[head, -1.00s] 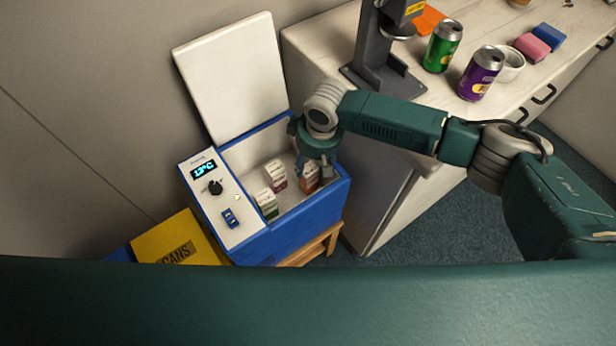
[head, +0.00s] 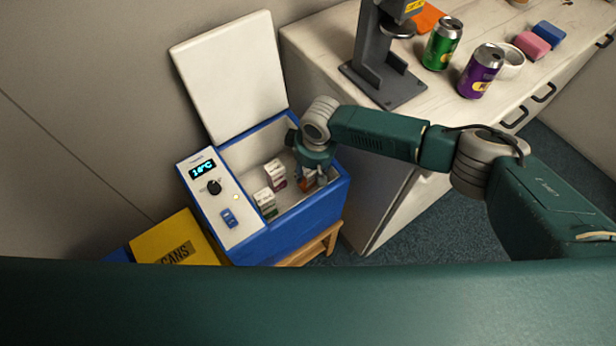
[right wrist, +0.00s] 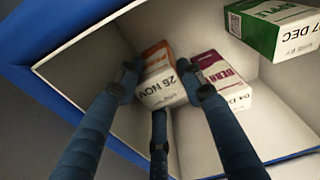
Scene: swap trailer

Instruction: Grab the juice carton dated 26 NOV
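The juice carton marked 26 NOV (right wrist: 158,82), with an orange side, stands in the blue cooler (head: 312,213); in the head view it is mostly hidden by my right gripper (head: 318,172). In the right wrist view my right gripper (right wrist: 158,85) has its fingers spread around this carton, two at its sides and one at its near edge. I cannot tell whether they touch it. A magenta carton dated 04 D, partly hidden (right wrist: 222,78), stands close to its right. A green carton marked 7 DEC (right wrist: 275,28) is farther right. My left gripper is not in view.
The cooler's white lid (head: 232,75) is open behind. Its panel display (head: 202,170) reads about 16°C. A yellow CANS box (head: 175,240) is at its left. The counter (head: 325,45) at right holds a grey press (head: 385,80), a green can (head: 443,45) and a purple can (head: 482,72).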

